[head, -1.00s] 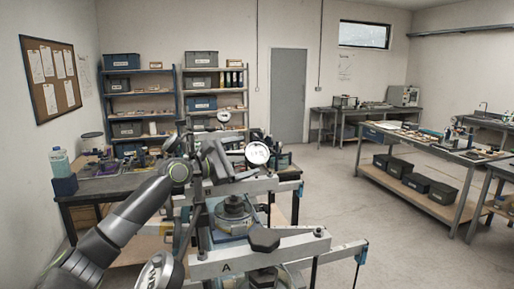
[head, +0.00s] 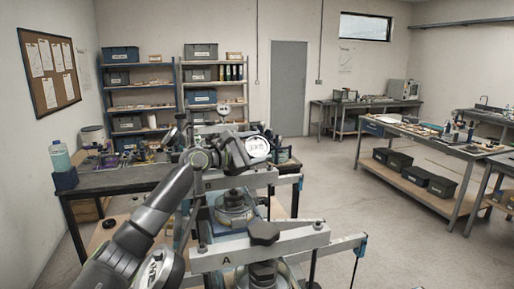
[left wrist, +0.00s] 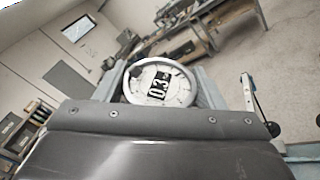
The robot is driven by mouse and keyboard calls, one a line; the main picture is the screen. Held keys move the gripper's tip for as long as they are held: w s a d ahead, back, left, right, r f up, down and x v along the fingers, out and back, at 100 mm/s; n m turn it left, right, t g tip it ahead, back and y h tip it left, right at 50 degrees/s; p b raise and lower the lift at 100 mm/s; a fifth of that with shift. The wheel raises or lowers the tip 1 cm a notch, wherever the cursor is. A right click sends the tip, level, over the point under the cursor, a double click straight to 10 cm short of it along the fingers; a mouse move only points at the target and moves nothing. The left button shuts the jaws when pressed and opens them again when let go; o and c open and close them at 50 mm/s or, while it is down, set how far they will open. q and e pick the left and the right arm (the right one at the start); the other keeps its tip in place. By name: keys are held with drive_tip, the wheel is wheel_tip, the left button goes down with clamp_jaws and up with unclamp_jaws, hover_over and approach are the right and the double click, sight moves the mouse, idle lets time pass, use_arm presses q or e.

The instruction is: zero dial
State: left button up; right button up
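A round white dial (head: 257,146) with a pale rim shows above the lever frames in the head view. Its face carries a black panel with white digits. It fills the middle of the left wrist view (left wrist: 160,82), tilted, and the digits look like 0.3, the end unclear. My left gripper (head: 240,152) is right at the dial's left side. Grey parts flank the dial in the wrist view, but I cannot tell whether the fingers touch or grip it. My right gripper is not in view.
Lever frame A (head: 230,254) stands nearest, with frame B behind it. Another dial (head: 160,270) is low at the left, partly behind my arm. A dark workbench (head: 110,183) stands left. The floor at the right is clear up to the long table (head: 425,142).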

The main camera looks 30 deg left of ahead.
use_arm(q)
drive_tip(key=c, duration=0.3)
drive_tip(key=shift+a+r+m+g+h+p, duration=0.1)
drive_tip(key=shift+r+m+g+h+p, duration=0.1)
drive_tip(key=shift+m+g+h+p, duration=0.4)
drive_tip(key=m+g+p, duration=0.1)
drive_tip(key=g+p, duration=0.1)
drive_tip(key=shift+r+m+g+h+p, duration=0.15)
drive_tip(key=shift+m+g+h+p, duration=0.15)
drive_tip(key=shift+m+h+p, duration=0.1)
drive_tip(key=shift+f+m+g+p, duration=0.25)
drive_tip(key=shift+m+g+p, duration=0.15)
drive_tip(key=shift+g+p, duration=0.1)
drive_tip(key=shift+h, duration=0.3)
drive_tip(key=o, duration=1)
drive_tip(key=shift+f, duration=0.1)
